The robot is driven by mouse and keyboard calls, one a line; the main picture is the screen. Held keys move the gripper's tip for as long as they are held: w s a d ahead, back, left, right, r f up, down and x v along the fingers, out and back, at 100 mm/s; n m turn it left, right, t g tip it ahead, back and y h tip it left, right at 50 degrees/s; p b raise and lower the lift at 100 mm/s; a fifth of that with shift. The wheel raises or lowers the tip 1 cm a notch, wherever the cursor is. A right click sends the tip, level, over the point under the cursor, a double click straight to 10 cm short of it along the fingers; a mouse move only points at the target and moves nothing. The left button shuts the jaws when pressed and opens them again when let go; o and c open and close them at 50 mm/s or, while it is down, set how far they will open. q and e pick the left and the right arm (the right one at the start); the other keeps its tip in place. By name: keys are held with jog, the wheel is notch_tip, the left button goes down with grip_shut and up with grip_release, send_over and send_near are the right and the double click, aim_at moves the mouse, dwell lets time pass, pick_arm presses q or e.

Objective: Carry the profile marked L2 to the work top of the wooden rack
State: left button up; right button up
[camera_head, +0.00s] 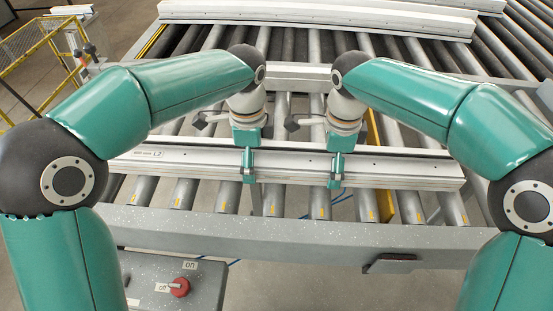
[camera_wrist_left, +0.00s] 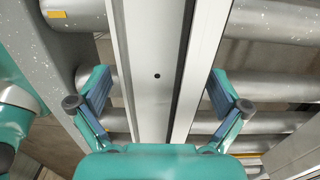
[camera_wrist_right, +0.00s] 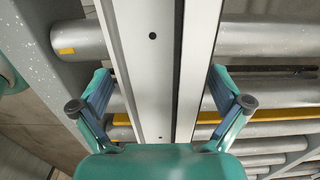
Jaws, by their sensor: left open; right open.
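The profile marked L2 (camera_head: 400,172) is a long pale bar lying across the rollers near the front of the conveyor. Its L2 label shows near its left end in the head view. My left gripper (camera_head: 249,172) is over the bar left of its middle, and my right gripper (camera_head: 335,176) is over it right of the middle. In the left wrist view the profile (camera_wrist_left: 155,60) runs between the open fingers (camera_wrist_left: 158,108). In the right wrist view the profile (camera_wrist_right: 152,70) also runs between the open fingers (camera_wrist_right: 160,108). The wooden rack is not in view.
Another profile (camera_head: 300,76) lies behind, partly hidden by my arms. More long profiles (camera_head: 330,16) lie at the far side of the rollers. A grey conveyor rail (camera_head: 290,233) runs along the front. A control box with a red knob (camera_head: 179,287) stands at the front left, a yellow railing (camera_head: 40,50) at the far left.

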pick_arm(q)
jog(key=c, duration=1.8)
pick_arm(e)
jog(key=c, duration=1.8)
pick_arm(q)
jog(key=shift+c, duration=0.3)
pick_arm(e)
jog(key=shift+c, duration=0.3)
pick_arm(q)
jog(key=shift+r, duration=0.1)
